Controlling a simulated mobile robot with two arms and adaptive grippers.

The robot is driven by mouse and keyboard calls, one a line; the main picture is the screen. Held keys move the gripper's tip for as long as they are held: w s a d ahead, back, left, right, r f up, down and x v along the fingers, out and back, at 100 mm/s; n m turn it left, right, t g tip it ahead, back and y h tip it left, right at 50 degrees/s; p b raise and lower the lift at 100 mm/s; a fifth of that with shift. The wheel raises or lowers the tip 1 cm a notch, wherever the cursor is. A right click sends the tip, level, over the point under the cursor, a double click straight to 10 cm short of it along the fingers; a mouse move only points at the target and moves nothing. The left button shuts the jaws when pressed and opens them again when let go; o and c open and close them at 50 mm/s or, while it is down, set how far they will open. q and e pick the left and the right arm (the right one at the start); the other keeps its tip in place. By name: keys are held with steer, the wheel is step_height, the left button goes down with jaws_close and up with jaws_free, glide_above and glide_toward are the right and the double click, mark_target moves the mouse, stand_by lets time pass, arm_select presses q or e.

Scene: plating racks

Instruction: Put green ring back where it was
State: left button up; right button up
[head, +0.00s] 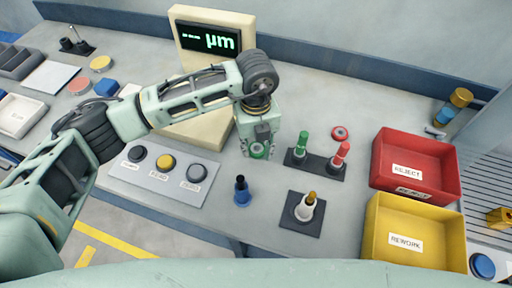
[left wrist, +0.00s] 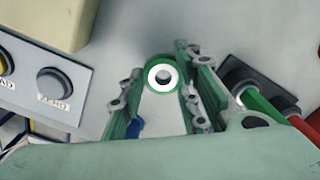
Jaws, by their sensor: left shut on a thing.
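The green ring with a white face (left wrist: 152,76) is between the fingertips of my left gripper (head: 258,149), which is shut on it. In the head view the ring (head: 258,152) shows low at the fingertips, above the grey table. To its right a dark two-place stand (head: 318,166) holds a green peg (head: 302,142) and a red peg (head: 341,154) upright. The green peg also shows at the right of the left wrist view (left wrist: 262,103). My right gripper is out of view.
A blue peg (head: 241,188) and a white piece with an amber top on a dark base (head: 303,229) stand in front. A button panel (head: 165,190) is left; the REJECT bin (head: 415,150) and REWORK bin (head: 409,212) are right.

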arm_select(q)
step_height(320, 180, down, 2)
steer(key=shift+f, duration=0.5)
steer(key=o, duration=1)
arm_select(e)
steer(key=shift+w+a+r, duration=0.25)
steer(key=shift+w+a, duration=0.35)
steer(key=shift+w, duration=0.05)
arm_select(q)
steer(key=shift+r, duration=0.15)
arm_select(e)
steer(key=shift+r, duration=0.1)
